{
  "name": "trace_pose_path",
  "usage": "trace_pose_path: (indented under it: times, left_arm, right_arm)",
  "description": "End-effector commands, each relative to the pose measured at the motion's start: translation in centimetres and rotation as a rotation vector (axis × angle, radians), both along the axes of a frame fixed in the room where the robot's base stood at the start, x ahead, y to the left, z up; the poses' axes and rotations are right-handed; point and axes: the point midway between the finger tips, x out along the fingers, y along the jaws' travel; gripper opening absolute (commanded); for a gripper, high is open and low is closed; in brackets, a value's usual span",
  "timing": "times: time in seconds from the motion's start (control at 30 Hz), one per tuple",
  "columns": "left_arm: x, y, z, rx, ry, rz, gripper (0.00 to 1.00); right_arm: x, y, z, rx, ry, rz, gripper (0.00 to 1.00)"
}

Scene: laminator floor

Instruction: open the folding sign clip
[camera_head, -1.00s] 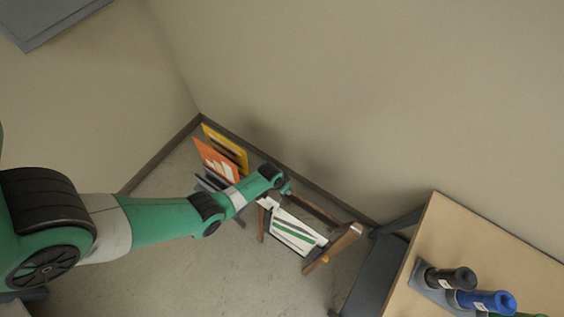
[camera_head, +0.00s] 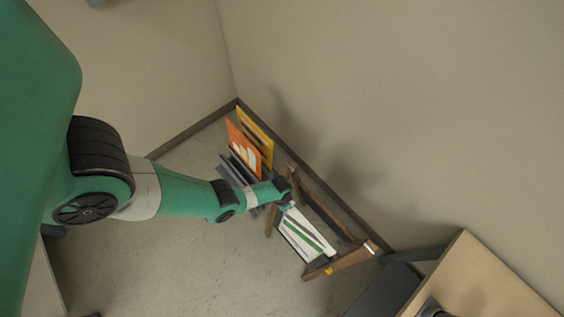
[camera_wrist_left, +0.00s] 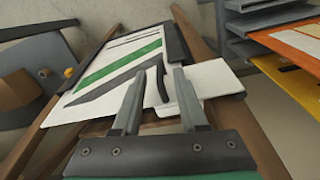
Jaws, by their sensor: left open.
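The folding sign is a wooden frame (camera_head: 318,200) standing on the floor, holding a white panel with green and dark stripes (camera_head: 303,237). In the left wrist view the panel (camera_wrist_left: 128,62) lies tilted, with a dark clip rail (camera_wrist_left: 176,42) along its right edge and another dark strip at its far left edge. My left gripper (camera_head: 290,199) is at the sign's upper end. In the wrist view its two grey fingers (camera_wrist_left: 158,88) are apart, over the panel's near edge, with a dark curved piece between them. I cannot tell whether they touch. My right gripper is not in view.
Orange (camera_head: 243,150) and yellow (camera_head: 256,138) boards stand in a grey rack (camera_head: 238,174) left of the sign, near the wall corner. A wooden-topped table (camera_head: 490,275) is at the lower right. The floor in front of the sign is clear.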

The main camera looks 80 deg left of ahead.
Motion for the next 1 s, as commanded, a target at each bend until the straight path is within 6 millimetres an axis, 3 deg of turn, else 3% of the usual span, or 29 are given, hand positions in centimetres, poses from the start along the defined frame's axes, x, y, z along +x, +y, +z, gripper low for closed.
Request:
trace_pose_path:
  times: [0.03, 0.13, 0.47, 0.7, 1.0]
  left_arm:
    - [0.0, 0.0, -1.9, 0.000, 0.000, 0.000, 0.42]
    - [0.1, -0.1, -2.8, 0.000, 0.000, 0.000, 0.42]
    - [0.1, -0.1, -2.9, 0.000, 0.000, 0.000, 0.42]
    - [0.0, -0.1, -2.9, 0.000, 0.000, 0.000, 0.01]
    - [0.0, -0.1, -2.9, 0.000, 0.000, 0.000, 0.00]
  right_arm:
    - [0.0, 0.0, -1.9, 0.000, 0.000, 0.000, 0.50]
    - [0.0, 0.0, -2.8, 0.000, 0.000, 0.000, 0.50]
    - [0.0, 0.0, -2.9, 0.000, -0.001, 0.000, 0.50]
    - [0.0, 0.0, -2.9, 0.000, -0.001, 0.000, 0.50]
    - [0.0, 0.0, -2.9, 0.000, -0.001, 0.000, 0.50]
